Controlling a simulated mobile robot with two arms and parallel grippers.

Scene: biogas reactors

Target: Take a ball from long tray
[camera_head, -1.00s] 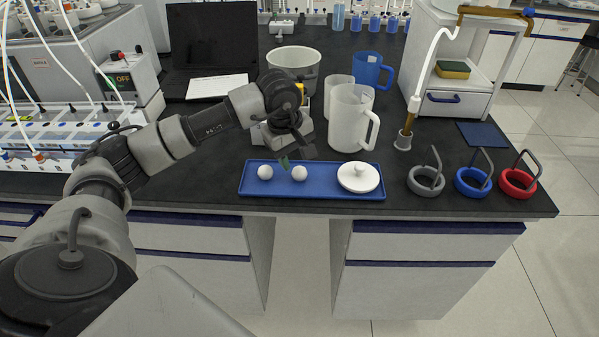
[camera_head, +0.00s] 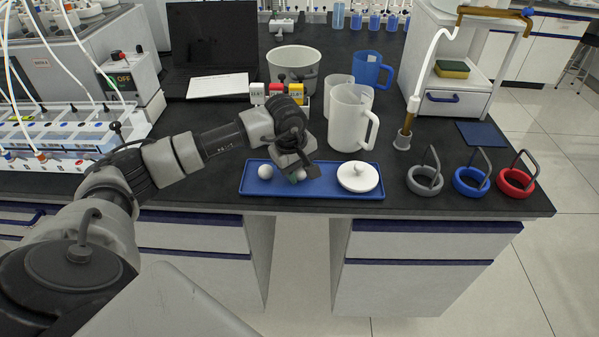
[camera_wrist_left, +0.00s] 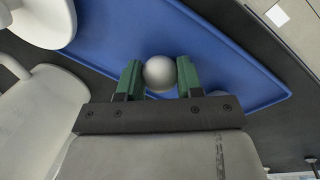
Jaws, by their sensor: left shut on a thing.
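The long blue tray (camera_head: 328,188) lies near the bench's front edge. A white ball (camera_head: 265,172) rests at its left end, and a round white lid with a knob (camera_head: 358,178) lies at its right end. My left gripper (camera_head: 297,177) is down at the middle of the tray, shut on the second white ball (camera_head: 302,175), which it partly hides. In the left wrist view that ball (camera_wrist_left: 160,73) sits between the two green fingertips (camera_wrist_left: 160,80), over the blue tray (camera_wrist_left: 225,62). My right gripper is not in view.
White jugs (camera_head: 350,118) stand close behind the tray. Grey (camera_head: 425,181), blue (camera_head: 472,181) and red (camera_head: 516,183) rings with handles stand to its right. A white bowl (camera_head: 294,66), a blue jug (camera_head: 372,70) and a laptop (camera_head: 212,50) are farther back.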

